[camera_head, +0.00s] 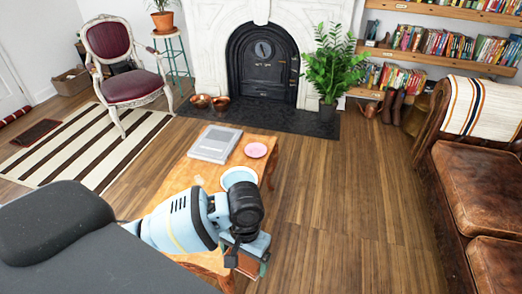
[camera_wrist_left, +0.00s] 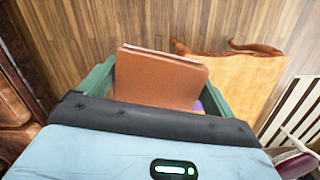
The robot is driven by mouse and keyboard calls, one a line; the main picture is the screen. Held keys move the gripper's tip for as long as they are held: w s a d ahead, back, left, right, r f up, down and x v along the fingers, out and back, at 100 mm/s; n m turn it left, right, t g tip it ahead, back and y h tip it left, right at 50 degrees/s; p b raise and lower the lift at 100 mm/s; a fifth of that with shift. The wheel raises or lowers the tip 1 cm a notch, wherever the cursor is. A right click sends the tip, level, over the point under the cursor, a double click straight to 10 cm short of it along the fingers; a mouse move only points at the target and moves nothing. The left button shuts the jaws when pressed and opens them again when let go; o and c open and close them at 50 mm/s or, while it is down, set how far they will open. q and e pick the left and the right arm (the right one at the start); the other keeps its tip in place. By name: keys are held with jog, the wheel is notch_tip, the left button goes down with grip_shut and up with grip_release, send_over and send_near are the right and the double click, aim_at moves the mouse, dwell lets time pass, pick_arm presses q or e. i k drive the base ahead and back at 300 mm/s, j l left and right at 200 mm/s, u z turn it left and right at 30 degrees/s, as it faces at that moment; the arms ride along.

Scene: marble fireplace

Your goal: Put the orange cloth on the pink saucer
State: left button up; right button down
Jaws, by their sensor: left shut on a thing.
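The orange cloth (camera_wrist_left: 160,78) shows in the left wrist view as a folded, brownish-orange square between the green fingers of my left gripper (camera_wrist_left: 158,88). My left gripper is shut on it. In the head view the left gripper (camera_head: 246,262) is low in the picture, at the right edge of the wooden table, and the cloth (camera_head: 249,265) shows only partly beneath the wrist. The pink saucer (camera_head: 255,150) lies empty on the far right part of the table, well beyond the gripper. My right gripper is not in view.
On the wooden table (camera_head: 182,178) are a grey box-like book (camera_head: 214,144) and a pale blue round dish (camera_head: 238,176), which lies between the gripper and the saucer. A brown leather sofa (camera_head: 470,190) stands at the right. The floor (camera_head: 335,200) between table and sofa is clear.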

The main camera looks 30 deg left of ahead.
aim_at(256, 149)
jog(key=i+l+u, duration=0.15)
jog(key=i+l, duration=0.4)
jog(key=l, duration=0.15)
jog(key=i+l+u, duration=0.1)
jog(key=i, duration=0.4)
jog(key=i+l+u, duration=0.15)
jog(key=i+l, duration=0.15)
jog(key=i, duration=0.2)
jog(key=i+j+u, duration=0.1)
jog(key=i+j, duration=0.15)
jog(key=i, duration=0.15)
jog(key=i+j, duration=0.2)
jog(key=i, duration=0.25)
jog(key=i+j, duration=0.1)
jog(key=j, duration=0.25)
jog(key=i+j, duration=0.1)
jog(key=j, duration=0.25)
jog(key=i+j+u, duration=0.1)
jog(key=j, duration=0.25)
